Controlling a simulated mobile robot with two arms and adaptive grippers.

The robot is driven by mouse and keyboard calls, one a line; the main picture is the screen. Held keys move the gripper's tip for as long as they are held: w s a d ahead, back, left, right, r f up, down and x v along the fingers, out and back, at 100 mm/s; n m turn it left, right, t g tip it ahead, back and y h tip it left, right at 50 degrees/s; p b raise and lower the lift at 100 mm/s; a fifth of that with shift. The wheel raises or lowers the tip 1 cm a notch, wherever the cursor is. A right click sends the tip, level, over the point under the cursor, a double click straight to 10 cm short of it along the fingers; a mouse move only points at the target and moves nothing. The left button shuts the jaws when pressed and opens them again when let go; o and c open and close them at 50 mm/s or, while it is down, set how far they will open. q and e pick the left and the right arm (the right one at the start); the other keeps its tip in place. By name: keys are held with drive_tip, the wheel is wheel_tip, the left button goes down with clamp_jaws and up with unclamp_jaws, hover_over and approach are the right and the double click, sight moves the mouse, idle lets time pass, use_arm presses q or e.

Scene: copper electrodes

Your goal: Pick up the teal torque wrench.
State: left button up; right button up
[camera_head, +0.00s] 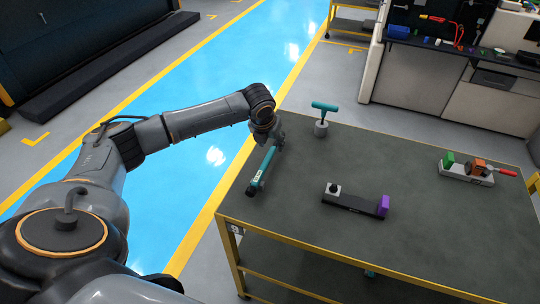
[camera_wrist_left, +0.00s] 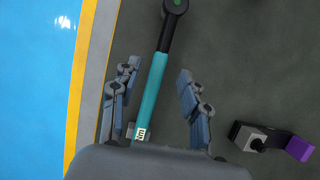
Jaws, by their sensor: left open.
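The teal torque wrench (camera_head: 262,168) lies on the dark table top near its left edge, with a black end. In the left wrist view the wrench (camera_wrist_left: 151,92) runs lengthwise between my fingers, with its black round head at the top and a small white label near the palm. My left gripper (camera_head: 270,138) is over the far end of the wrench. The gripper's fingers (camera_wrist_left: 157,72) are open, one on each side of the teal shaft, with gaps visible to both. The near part of the wrench is hidden by the palm. My right gripper is not in view.
A teal T-handled tool (camera_head: 324,106) stands in a grey holder (camera_head: 321,129) right of my gripper. A black bar fixture with a purple block (camera_head: 383,206) lies mid-table. A white tray (camera_head: 466,174) holds coloured pieces at the right. Bare table lies between them.

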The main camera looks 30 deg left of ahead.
sight(271, 150)
use_arm(q)
drive_tip(key=x, duration=0.2)
drive_tip(key=p+x, duration=0.1)
drive_tip(key=x, duration=0.1)
drive_tip(key=shift+s+f, duration=0.25)
drive_tip(key=shift+s, duration=0.1)
drive_tip(key=shift+w+f, duration=0.15)
drive_tip(key=shift+f, duration=0.35)
clamp_jaws()
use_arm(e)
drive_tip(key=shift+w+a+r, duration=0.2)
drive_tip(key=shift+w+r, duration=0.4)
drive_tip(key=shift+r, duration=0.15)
